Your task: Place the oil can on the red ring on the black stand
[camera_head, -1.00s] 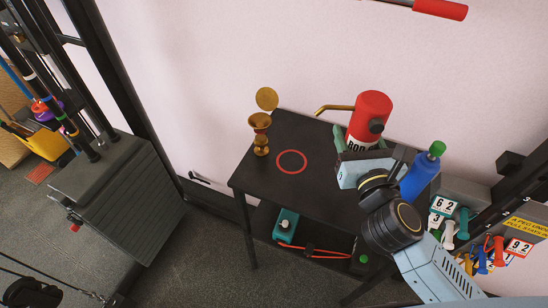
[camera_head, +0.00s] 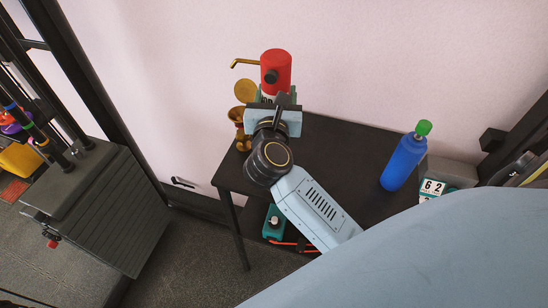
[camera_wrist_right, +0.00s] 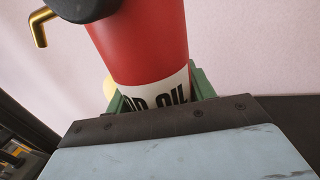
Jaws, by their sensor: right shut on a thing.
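The red oil can (camera_head: 276,72) with its brass spout pointing left is upright in my right gripper (camera_head: 274,97), over the left back part of the black stand (camera_head: 340,155). In the right wrist view the oil can (camera_wrist_right: 145,45) stands between the green fingers, with its white lettered band at finger height. My right gripper (camera_wrist_right: 160,98) is shut on it. The red ring is hidden behind my gripper and wrist. I cannot tell whether the can's base touches the stand. My left gripper is not in view.
Brass cups (camera_head: 240,120) stand at the stand's left back edge, close to the can and gripper. A blue bottle (camera_head: 403,160) with a green cap stands at the right. The stand's middle is clear. A teal object (camera_head: 273,222) is on the lower shelf.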

